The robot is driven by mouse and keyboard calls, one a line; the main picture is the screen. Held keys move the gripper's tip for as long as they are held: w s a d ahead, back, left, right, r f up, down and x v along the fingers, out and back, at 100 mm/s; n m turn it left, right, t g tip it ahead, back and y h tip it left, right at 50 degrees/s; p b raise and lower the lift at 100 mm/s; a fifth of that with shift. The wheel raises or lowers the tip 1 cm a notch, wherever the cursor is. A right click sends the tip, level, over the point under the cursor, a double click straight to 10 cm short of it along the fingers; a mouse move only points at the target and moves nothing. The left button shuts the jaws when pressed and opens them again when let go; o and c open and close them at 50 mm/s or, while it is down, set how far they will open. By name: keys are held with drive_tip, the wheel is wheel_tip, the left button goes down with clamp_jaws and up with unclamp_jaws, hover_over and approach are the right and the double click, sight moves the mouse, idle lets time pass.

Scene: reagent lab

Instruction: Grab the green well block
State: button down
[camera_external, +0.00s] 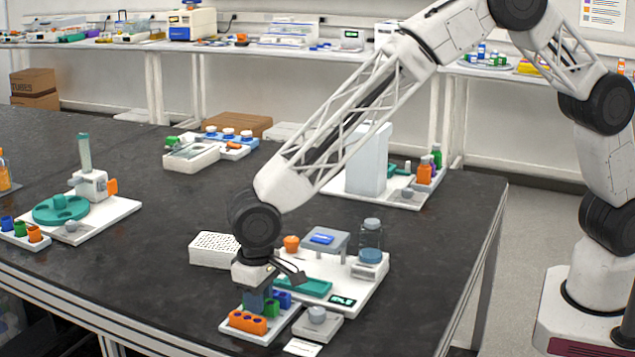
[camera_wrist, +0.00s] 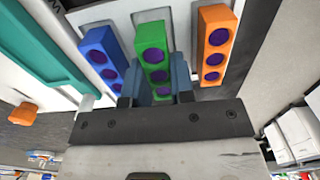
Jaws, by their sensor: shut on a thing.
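The green well block (camera_wrist: 155,50) has a row of round purple-topped wells and sits between a blue block and an orange block in the wrist view. In the external view the green block (camera_external: 271,309) shows only in part, low at the front of the bench. My gripper (camera_wrist: 155,85) is shut on the green block, with one finger on each side of it. In the external view my gripper (camera_external: 256,299) points down over the white tray (camera_external: 262,337). The gripper hides part of the block there. Whether the block touches the tray is not clear.
The blue block (camera_wrist: 103,54) and the orange block (camera_wrist: 215,45) stand close on either side. The orange one (camera_external: 248,322) is at the tray's front. A white station with a teal tray (camera_external: 303,287) and a jar (camera_external: 370,240) stands behind. The bench left of the tray is clear.

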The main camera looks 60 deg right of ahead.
drive_tip(key=shift+s+d+r, duration=0.15)
drive_tip(key=shift+r, duration=0.5)
drive_tip(key=shift+s+d+r, duration=0.1)
drive_tip(key=shift+s+r, duration=0.05)
drive_tip(key=shift+r, duration=0.45)
drive_tip(key=s+d, duration=0.3)
drive_tip(key=s, duration=0.1)
drive_tip(key=s+d+r, duration=0.1)
drive_tip(key=s+d, duration=0.2)
drive_tip(key=s, duration=0.1)
drive_tip(key=s+d, duration=0.3)
drive_tip(key=shift+s+d+r, duration=0.2)
drive_tip(key=shift+s+d, duration=0.1)
drive_tip(key=shift+s, duration=0.1)
